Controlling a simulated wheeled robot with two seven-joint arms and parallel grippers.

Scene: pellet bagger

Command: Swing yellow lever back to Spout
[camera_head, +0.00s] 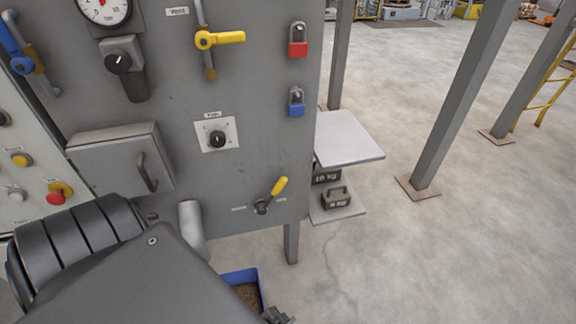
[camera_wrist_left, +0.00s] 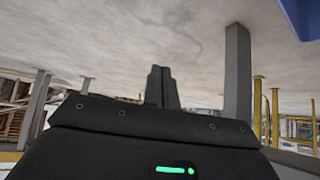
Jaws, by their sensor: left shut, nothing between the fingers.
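A small lever with a yellow grip (camera_head: 279,187) sits low on the right of the grey panel. Its grip tilts up and right from a dark pivot, between two small labels too small to read. A light grey spout pipe (camera_head: 192,230) sticks out to its left. My left gripper (camera_head: 278,317) shows at the bottom edge in the head view, below the lever and apart from it; my arm hides much of the area to its left. In the left wrist view its fingers (camera_wrist_left: 161,87) are together with nothing between them. My right gripper is not in view.
A blue bin (camera_head: 262,283) with brown contents stands below the panel, partly behind my arm. A yellow-handled valve (camera_head: 225,38), red padlock (camera_head: 298,48) and blue padlock (camera_head: 296,103) are higher up. A shelf with weights (camera_head: 336,198) and a grey post (camera_head: 455,105) stand right.

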